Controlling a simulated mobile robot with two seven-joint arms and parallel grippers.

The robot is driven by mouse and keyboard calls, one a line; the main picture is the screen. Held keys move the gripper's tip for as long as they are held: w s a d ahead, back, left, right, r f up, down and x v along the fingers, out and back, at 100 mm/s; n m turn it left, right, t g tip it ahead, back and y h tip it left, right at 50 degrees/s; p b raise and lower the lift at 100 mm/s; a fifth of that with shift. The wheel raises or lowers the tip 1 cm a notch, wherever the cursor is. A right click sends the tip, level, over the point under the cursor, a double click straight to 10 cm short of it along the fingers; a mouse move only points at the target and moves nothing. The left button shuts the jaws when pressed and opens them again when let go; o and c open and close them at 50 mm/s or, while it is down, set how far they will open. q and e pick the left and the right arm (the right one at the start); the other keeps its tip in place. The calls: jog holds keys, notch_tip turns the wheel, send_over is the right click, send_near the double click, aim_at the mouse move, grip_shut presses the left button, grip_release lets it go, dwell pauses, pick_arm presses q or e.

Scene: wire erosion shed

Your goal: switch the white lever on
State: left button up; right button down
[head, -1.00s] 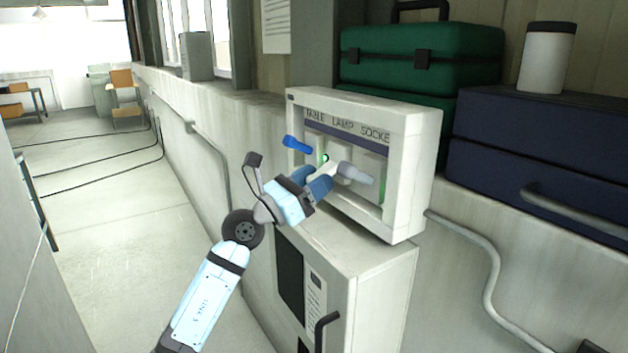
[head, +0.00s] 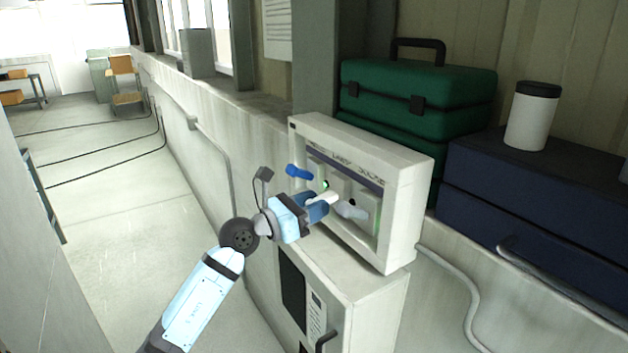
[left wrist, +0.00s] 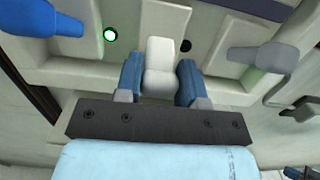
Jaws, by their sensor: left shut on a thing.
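The white lever (head: 322,198) sits in the middle of a wall-mounted switch box (head: 402,215), between a blue lever (head: 298,172) and a grey lever (head: 350,211). My left gripper (head: 318,207) is at the box front, shut on the white lever. In the left wrist view the white lever (left wrist: 163,62) stands between the two blue fingers of the left gripper (left wrist: 162,85). The blue lever (left wrist: 45,22) is left and the grey lever (left wrist: 262,55) right. A green lamp (left wrist: 110,35) glows left of the white lever; a dark round spot (left wrist: 185,46) is right of it.
A cabinet (head: 365,290) with a dark handle stands below the switch box. Green cases (head: 420,90), a dark blue case (head: 530,210) and a white canister (head: 532,118) are to the right. A pipe (head: 470,290) runs along the wall.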

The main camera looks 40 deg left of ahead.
aim_at(330, 193)
pick_arm(q)
notch_tip(330, 193, up, 2)
jog(key=g+y+p, duration=0.1)
jog(key=g+p, duration=0.1)
jog(key=p, duration=0.3)
jog(key=shift+g+p, duration=0.3)
jog(key=shift+p, duration=0.1)
jog(key=shift+r+p, duration=0.15)
jog(key=shift+p, duration=0.25)
jog(key=shift+r+g+y, duration=0.15)
jog(key=shift+g+y, duration=0.35)
jog(key=shift+g, duration=0.1)
jog(key=shift+w+r+g+y, duration=0.1)
jog(key=shift+r+g+y, duration=0.1)
jog(key=shift+g, duration=0.35)
jog(key=shift+w+r+g+y, duration=0.1)
jog(key=shift+r+g+y, duration=0.1)
jog(key=shift+g, duration=0.35)
jog(key=shift+w+d+r+g+y, duration=0.2)
jog(key=shift+r+g+y, duration=0.15)
jog(key=shift+g, duration=0.85)
jog(key=o, duration=0.9)
